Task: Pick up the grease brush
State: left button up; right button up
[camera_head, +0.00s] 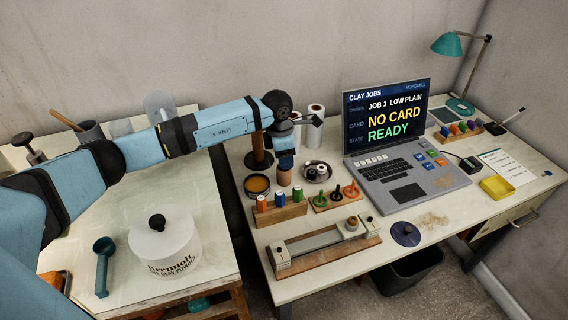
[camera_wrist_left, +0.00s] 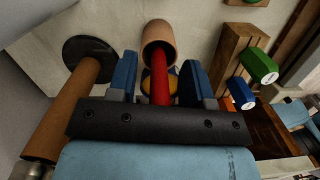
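A red handle (camera_wrist_left: 160,88), which I take for the grease brush, stands in a terracotta cup (camera_wrist_left: 159,38) in the left wrist view. The cup (camera_head: 284,177) also shows in the head view, just below my left gripper (camera_head: 286,160). In the left wrist view my left gripper (camera_wrist_left: 159,82) has its two blue fingers apart, one on each side of the red handle, with a gap visible on both sides. The brush's lower end is hidden in the cup. My right gripper is in neither view.
A round tin (camera_head: 257,185) stands left of the cup, with a brown post on a dark base (camera_head: 258,162) behind it. A wooden block with coloured tools (camera_head: 280,213) is in front. White spools (camera_head: 314,140) and a laptop (camera_head: 410,175) stand to the right.

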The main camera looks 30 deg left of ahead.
pick_arm(q)
grip_shut()
